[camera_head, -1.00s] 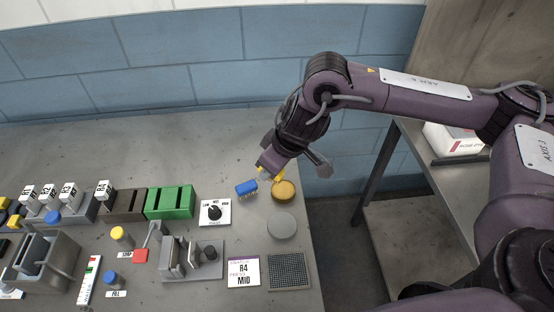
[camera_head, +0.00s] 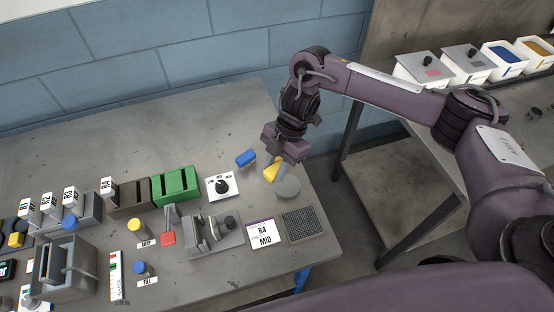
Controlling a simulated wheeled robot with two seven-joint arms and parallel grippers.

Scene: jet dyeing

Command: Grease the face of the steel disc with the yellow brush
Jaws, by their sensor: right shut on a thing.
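My right gripper (camera_head: 279,158) is shut on the yellow brush (camera_head: 270,171) at the right part of the bench. The brush appears tilted, and the gripper hides part of it. The steel disc (camera_head: 289,188), a flat round grey plate, lies just right of and below the brush in the picture. I cannot tell whether the brush touches the disc. A blue brush (camera_head: 246,158) lies on the bench left of my gripper. The round golden tin is not visible now; my gripper seems to cover its place. My left gripper is not in view.
A dial plate (camera_head: 222,187) and a green holder (camera_head: 175,187) stand left of the disc. A dark mesh pad (camera_head: 303,225) and an R4 MID card (camera_head: 263,233) lie in front. The bench's right edge is close to the disc. Lidded tubs (camera_head: 425,68) stand on another table.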

